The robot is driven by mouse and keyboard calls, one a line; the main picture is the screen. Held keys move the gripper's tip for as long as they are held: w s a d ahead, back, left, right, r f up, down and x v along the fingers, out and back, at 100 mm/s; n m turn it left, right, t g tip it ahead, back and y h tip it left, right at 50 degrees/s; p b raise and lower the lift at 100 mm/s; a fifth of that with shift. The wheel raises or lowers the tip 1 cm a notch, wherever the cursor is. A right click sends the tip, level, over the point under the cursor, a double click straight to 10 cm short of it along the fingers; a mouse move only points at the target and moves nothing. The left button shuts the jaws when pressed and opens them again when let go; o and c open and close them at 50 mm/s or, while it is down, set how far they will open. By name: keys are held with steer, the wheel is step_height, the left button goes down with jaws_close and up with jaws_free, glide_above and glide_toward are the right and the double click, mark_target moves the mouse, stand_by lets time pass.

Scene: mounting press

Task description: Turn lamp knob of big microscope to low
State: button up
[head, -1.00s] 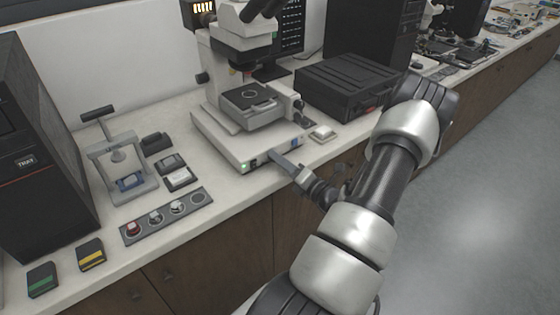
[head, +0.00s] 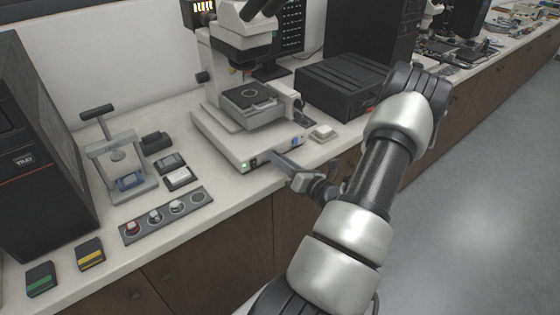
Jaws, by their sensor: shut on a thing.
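The big microscope (head: 232,138) is white and stands on the bench in the middle of the head view. The front of its base carries a lit green light (head: 243,166), a small dark part beside it and a blue part (head: 296,142) further right. My gripper (head: 272,158) reaches from the right to this front face, between the green light and the blue part. It is shut on the lamp knob, which the fingers hide. The knob's pointer and any low mark cannot be made out.
A black case (head: 345,84) stands right of the microscope, with a small white block (head: 322,132) before it. Left are a hand press (head: 118,160), a grey strip with several round pieces (head: 165,214) and a black tower (head: 35,165). The floor at right is clear.

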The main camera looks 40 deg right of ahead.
steer(key=n+b, duration=0.1)
steer(key=n, duration=0.3)
steer(key=shift+b, duration=0.35)
steer(key=n+b, duration=0.2)
steer(key=n, duration=0.2)
steer(key=shift+a, duration=0.1)
steer(key=shift+n, duration=0.4)
steer(key=o, duration=0.8)
steer(key=s, duration=0.5)
steer(key=s+a, duration=0.1)
steer(key=s, duration=0.5)
steer(key=s+r, duration=0.1)
steer(key=s, duration=0.5)
steer(key=shift+s+a, duration=0.2)
steer(key=shift+a, duration=0.15)
